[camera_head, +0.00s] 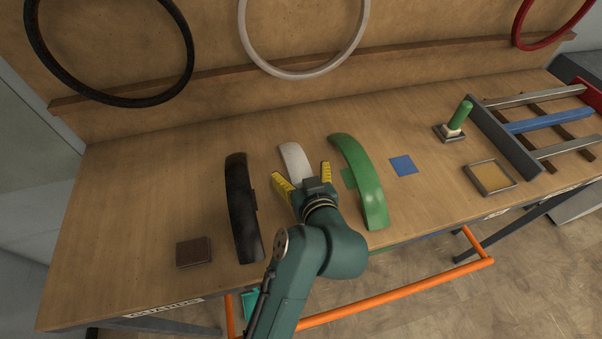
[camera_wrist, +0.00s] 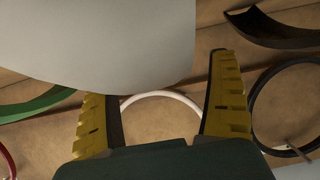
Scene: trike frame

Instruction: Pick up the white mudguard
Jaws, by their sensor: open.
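The white mudguard (camera_head: 294,158) lies on the wooden bench between a black mudguard (camera_head: 241,205) and a green mudguard (camera_head: 359,179). Only its far part shows in the head view; my gripper and arm hide the rest. My gripper (camera_head: 304,178) has its yellow fingers spread wide, one on each side of the white mudguard. In the wrist view the white mudguard (camera_wrist: 120,40) looms large at the top, in front of and partly between the open fingers (camera_wrist: 163,105). I cannot tell whether either finger touches it.
The black and green mudguards flank my gripper closely. A brown block (camera_head: 193,252) lies at the front left. A blue square (camera_head: 403,165), a green-handled item (camera_head: 457,119), a shallow tray (camera_head: 489,177) and a frame (camera_head: 540,126) are to the right. Wheel rims hang behind.

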